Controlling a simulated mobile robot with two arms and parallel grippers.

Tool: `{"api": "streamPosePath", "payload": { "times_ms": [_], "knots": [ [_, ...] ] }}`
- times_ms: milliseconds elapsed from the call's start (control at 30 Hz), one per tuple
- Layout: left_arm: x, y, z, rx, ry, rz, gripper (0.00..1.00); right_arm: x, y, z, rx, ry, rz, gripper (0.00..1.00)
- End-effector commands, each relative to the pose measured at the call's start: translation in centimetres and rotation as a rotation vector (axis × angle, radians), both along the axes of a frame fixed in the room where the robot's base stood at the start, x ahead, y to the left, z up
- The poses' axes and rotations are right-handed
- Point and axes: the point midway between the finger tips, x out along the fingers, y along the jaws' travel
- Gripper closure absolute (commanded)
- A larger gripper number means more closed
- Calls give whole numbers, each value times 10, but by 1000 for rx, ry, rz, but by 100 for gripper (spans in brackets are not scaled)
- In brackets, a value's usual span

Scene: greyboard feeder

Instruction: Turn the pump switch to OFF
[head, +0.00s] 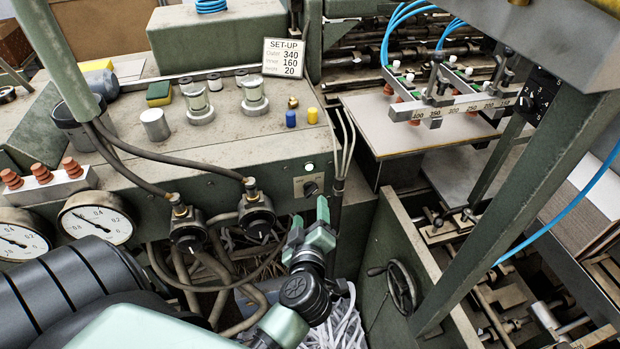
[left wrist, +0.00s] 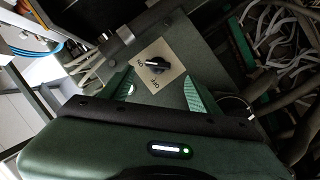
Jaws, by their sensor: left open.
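The pump switch (head: 311,188) is a black knob on a pale square plate, on the front face of the green machine panel. In the left wrist view the knob (left wrist: 155,65) sits near the middle of its plate. Small marks beside the knob are too small to read surely, so I cannot tell its setting. My left gripper (head: 311,217) is open and empty, just below and in front of the switch. In the left wrist view its two green fingers (left wrist: 160,91) stand apart, on either side below the plate, not touching the knob. My right gripper is not in view.
Two black valves (head: 257,216) with hoses hang left of the switch, above tangled pipes. A round lamp (head: 309,167) sits just above the switch. Blue and yellow caps (head: 291,119) stand on the panel top. A green frame post (head: 500,225) and handwheel (head: 402,287) stand at right.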

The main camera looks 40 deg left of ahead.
Motion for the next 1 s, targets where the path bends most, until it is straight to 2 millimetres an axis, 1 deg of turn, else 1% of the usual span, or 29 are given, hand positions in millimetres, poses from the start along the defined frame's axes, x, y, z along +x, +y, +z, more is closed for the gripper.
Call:
{"api": "streamPosePath", "payload": {
  "times_ms": [33, 100, 167, 400, 533, 700, 933, 967, 1000],
  "knots": [
    [-1, 2, 8, -17, -1, 8, 38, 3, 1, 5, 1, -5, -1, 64],
    [2, 4, 8, -26, 1, 10, 38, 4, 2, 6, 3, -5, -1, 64],
    [8, 8, 7, -27, 2, 11, 38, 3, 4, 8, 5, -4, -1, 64],
    [40, 28, -4, -26, 0, 10, 38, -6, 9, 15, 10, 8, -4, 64],
    [53, 36, -9, -27, -1, 9, 38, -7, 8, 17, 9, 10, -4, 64],
    [61, 42, -13, -28, 0, 10, 38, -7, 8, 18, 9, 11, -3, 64],
    [61, 42, -13, -27, 1, 9, 38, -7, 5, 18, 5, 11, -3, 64],
    [61, 42, -13, -27, 1, 9, 44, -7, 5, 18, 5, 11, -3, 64],
    [61, 42, -13, -27, 1, 9, 55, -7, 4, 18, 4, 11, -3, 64]
  ]
}}
